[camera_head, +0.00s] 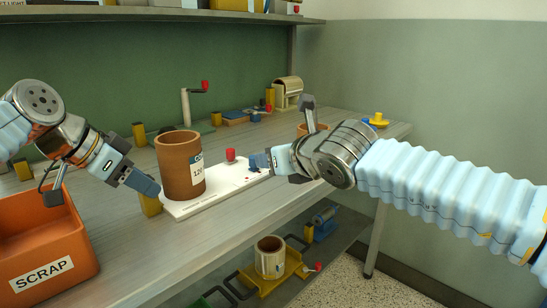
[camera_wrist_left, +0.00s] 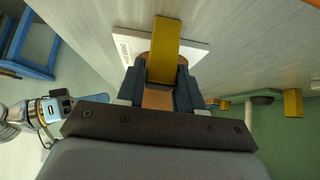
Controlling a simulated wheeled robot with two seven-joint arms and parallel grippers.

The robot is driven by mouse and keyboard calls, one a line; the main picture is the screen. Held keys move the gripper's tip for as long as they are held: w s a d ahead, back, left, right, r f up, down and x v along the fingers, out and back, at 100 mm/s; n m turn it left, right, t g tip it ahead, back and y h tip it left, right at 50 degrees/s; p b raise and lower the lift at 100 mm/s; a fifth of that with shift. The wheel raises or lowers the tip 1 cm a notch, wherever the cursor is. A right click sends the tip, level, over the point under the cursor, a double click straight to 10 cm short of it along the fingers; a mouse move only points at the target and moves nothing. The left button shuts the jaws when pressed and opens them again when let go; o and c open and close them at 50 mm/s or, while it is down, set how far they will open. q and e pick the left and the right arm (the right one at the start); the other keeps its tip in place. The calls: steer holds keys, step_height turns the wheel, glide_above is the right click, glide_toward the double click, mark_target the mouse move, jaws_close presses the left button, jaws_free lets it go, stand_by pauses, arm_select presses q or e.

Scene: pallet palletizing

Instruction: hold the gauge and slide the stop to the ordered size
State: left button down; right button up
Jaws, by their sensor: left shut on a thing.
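The gauge (camera_head: 208,201) is a long white board with printed markings, lying on the bench. A yellow block (camera_head: 150,206) stands at its left end. My left gripper (camera_head: 148,188) is shut on this yellow block, which shows between the fingers in the left wrist view (camera_wrist_left: 164,55). A brown cylinder (camera_head: 178,168) with a label, apparently 120, stands upright over the board beside the block. A red knob (camera_head: 231,155) stands right of the cylinder. My right gripper (camera_head: 262,161) is at small blue parts near the board's right end; its finger gap is hidden, and the stop cannot be clearly told.
An orange SCRAP bin (camera_head: 42,268) is at the front left. A crank post with a red handle (camera_head: 186,105) and several yellow blocks stand behind. A lower shelf holds a cup (camera_head: 270,260) in a yellow holder.

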arm_select(q)
steer(key=c, duration=0.6)
jaws_free()
steer(key=shift+c, duration=0.2)
